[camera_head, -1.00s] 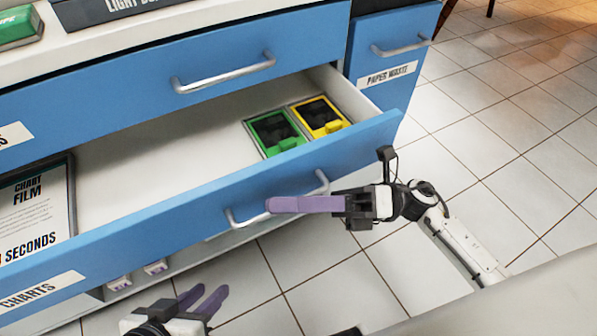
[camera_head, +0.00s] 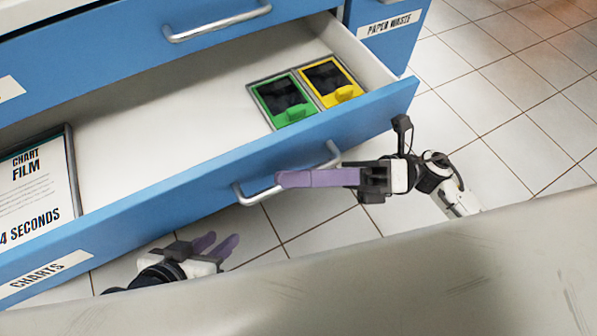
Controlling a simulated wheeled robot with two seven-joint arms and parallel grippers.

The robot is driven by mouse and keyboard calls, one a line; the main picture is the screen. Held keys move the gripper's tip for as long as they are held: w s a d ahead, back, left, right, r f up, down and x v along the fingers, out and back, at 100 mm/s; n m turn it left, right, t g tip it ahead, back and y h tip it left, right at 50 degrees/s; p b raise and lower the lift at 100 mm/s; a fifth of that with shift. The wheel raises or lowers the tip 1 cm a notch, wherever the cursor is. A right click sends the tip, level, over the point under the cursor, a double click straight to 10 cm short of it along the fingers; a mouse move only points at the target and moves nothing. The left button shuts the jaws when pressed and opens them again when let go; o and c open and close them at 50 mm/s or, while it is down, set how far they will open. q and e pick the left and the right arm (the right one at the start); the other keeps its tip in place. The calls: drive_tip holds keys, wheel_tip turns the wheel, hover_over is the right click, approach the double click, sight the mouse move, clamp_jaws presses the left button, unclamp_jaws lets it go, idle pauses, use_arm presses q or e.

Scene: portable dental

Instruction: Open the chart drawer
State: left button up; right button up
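The blue chart drawer (camera_head: 150,209) is pulled out, with its white interior showing. Its front carries a "CHARTS" label (camera_head: 42,275) at the left and a silver bar handle (camera_head: 262,196). My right gripper (camera_head: 282,180) has its purple fingers at the handle, overlapping the middle of the bar. The fingers appear as one band, so I cannot tell whether they are closed around the bar. My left gripper (camera_head: 220,247) is below the drawer front, with its two purple fingers apart and nothing between them.
Inside the drawer are a green clip-like item (camera_head: 286,99), a yellow one (camera_head: 331,80) and a "CHART FILM" sheet (camera_head: 38,190) at the left. A closed blue drawer with a handle (camera_head: 218,24) is above. A "PAPER WASTE" unit (camera_head: 388,40) stands at the right. Tiled floor is clear at the right.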

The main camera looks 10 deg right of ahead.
drive_tip(key=shift+d+f, duration=0.1)
drive_tip(key=shift+d, duration=0.25)
drive_tip(key=v, duration=0.9)
drive_tip(key=shift+d, duration=0.3)
drive_tip(key=shift+s, duration=0.1)
